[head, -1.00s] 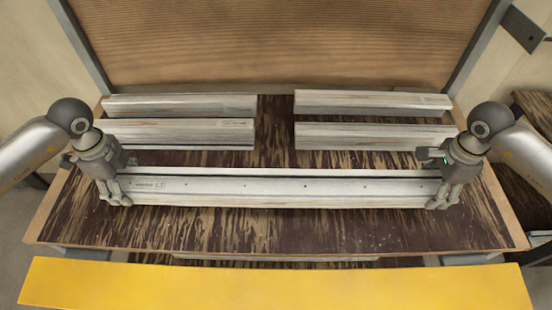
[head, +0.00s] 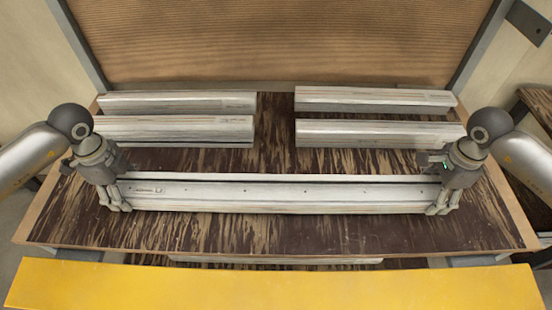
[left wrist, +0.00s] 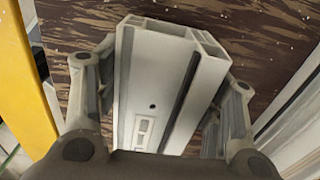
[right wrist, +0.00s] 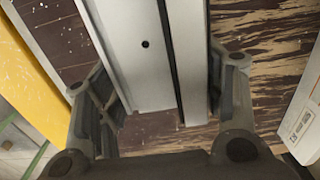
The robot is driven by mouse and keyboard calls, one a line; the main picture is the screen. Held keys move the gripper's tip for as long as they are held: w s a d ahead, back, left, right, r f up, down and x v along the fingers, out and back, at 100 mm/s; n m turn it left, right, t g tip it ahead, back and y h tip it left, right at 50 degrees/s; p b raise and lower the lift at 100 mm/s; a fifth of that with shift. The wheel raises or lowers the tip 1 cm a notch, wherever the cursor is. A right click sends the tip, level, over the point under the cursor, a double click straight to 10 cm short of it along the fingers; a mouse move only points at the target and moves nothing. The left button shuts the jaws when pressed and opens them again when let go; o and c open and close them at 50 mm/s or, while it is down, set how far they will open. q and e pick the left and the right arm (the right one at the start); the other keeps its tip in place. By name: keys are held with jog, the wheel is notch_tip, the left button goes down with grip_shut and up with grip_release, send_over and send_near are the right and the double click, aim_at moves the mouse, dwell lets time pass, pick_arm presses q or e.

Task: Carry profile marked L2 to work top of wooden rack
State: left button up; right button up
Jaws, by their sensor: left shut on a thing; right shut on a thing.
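A long pale-grey slotted profile (head: 280,192) lies level across the front half of a dark-streaked wooden top (head: 270,235). Its small label near the left end is too small to read surely. My left gripper (head: 116,197) is shut on the profile's left end, and my right gripper (head: 441,199) is shut on its right end. In the left wrist view, the profile's open hollow end (left wrist: 180,28) sticks out between the fingers. In the right wrist view, the fingers straddle the profile (right wrist: 143,55). I cannot tell whether the profile touches the top.
Several shorter profiles lie in two rows behind, on the left (head: 175,130) and right (head: 380,134). A ribbed brown panel (head: 280,45) stands at the back. A yellow band (head: 270,285) runs along the front. Another dark wooden surface (head: 538,105) is at the far right.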

pick_arm(q)
jog(key=shift+f+b, duration=0.6)
jog(key=shift+f, duration=0.15)
pick_arm(e)
jog(key=shift+f, duration=0.75)
pick_arm(q)
jog(key=o, duration=1.8)
pick_arm(e)
jog(key=o, duration=1.8)
pick_arm(q)
jog(key=shift+r, duration=0.15)
notch_tip(320, 180, up, 12)
jog(key=shift+f, duration=0.2)
pick_arm(e)
jog(key=shift+r, duration=0.1)
pick_arm(q)
jog(key=shift+r, duration=0.1)
pick_arm(e)
jog(key=shift+r, duration=0.25)
notch_tip(320, 180, up, 11)
jog(key=shift+r, duration=0.2)
